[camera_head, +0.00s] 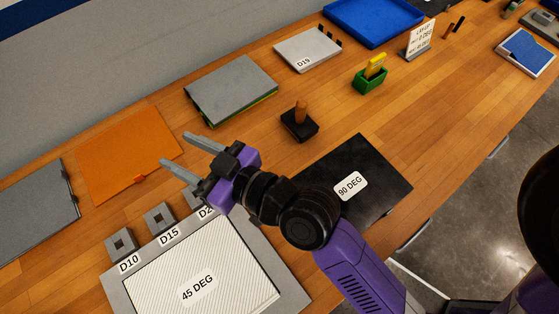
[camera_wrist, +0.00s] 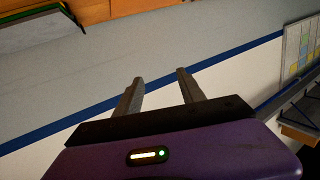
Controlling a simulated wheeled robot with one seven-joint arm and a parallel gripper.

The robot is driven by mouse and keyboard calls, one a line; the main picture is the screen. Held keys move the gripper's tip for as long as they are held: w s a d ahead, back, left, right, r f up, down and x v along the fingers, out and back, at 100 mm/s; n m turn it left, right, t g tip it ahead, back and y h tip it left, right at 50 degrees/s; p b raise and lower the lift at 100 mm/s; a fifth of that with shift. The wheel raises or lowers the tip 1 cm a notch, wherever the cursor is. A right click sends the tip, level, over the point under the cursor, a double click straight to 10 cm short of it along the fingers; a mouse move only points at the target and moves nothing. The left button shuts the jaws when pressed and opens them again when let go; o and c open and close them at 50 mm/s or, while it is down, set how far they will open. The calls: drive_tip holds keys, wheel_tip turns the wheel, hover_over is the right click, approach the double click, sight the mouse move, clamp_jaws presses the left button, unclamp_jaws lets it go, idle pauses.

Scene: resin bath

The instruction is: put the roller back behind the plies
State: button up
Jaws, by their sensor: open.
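The plies are a white ribbed sheet marked 45 DEG (camera_head: 225,265) in a grey frame and a black sheet marked 90 DEG (camera_head: 365,165) to its right, in the head view. A wooden handle (camera_head: 301,110) stands upright in a black block (camera_head: 299,127) behind the black sheet. I cannot tell whether it is the roller; no other roller shows clearly. My gripper (camera_head: 175,149) is open and empty, left of the handle and above the table near the orange sheet. In the wrist view its fingers (camera_wrist: 160,76) are apart with nothing between them, facing the wall.
Behind my gripper lie an orange sheet (camera_head: 110,160) and a grey slab with green edges (camera_head: 232,88). A D19 plate (camera_head: 305,50), a green holder (camera_head: 369,82) with a yellow piece and a blue tray (camera_head: 370,20) stand further right. Bare wood surrounds the black block.

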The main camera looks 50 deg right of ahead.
drive_tip(key=s+d+f+h, duration=0.1)
drive_tip(key=s+f, duration=0.1)
drive_tip(key=s, duration=0.3)
drive_tip(key=s+d+f+m+g+h, duration=0.1)
drive_tip(key=s+d+f, duration=0.1)
drive_tip(key=s, duration=0.3)
drive_tip(key=s+d+f+m+h, duration=0.1)
drive_tip(key=s+f, duration=0.1)
drive_tip(key=s, duration=0.3)
drive_tip(key=shift+d+f+g, duration=0.15)
drive_tip(key=shift+g, duration=0.15)
drive_tip(key=s+d+r+n, duration=0.1)
drive_tip(key=s+d, duration=0.3)
drive_tip(key=s, duration=0.6)
drive_tip(key=shift+s+r+y, duration=0.2)
drive_tip(key=shift+r+y, duration=0.1)
drive_tip(key=shift+r, duration=0.05)
